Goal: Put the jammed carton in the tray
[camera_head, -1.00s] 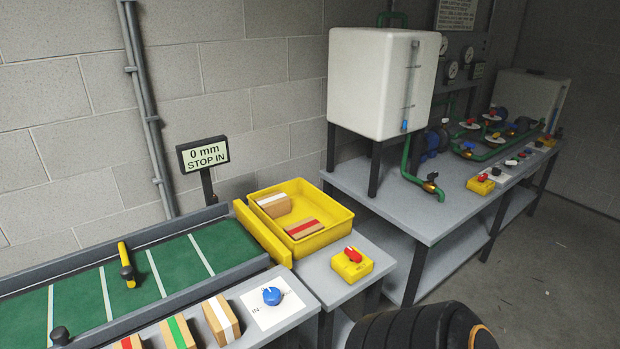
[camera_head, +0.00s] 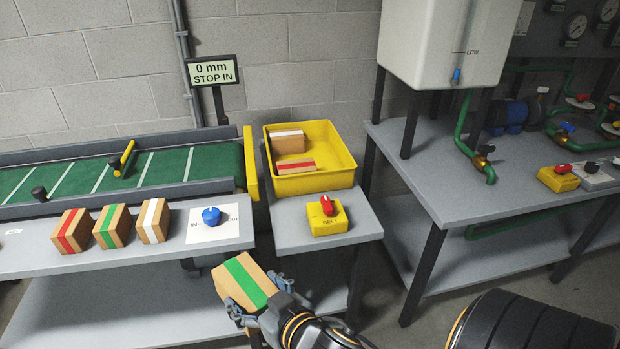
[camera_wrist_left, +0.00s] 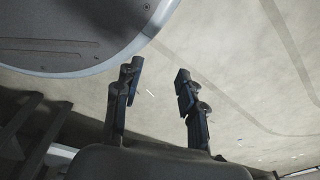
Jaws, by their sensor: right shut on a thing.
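A cardboard carton with a green stripe (camera_head: 243,284) is held in my right gripper (camera_head: 258,300), in front of and below the edge of the tables in the head view. The right gripper is shut on its near end. The yellow tray (camera_head: 338,178) stands on the small grey table, up and right of the held carton. It holds a white-striped carton (camera_head: 290,144) and a red-striped carton (camera_head: 296,166). My left gripper (camera_wrist_left: 160,80) shows in the left wrist view with fingers apart and nothing between them, above the floor.
Red-, green- and white-striped cartons (camera_head: 112,228) stand in a row beside a blue knob (camera_head: 211,216). Behind them is the green belt (camera_head: 70,178) with a yellow bar (camera_head: 123,160). A yellow box with a red switch (camera_head: 327,219) sits before the tray. A sign (camera_head: 213,72) reads "0 mm STOP IN".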

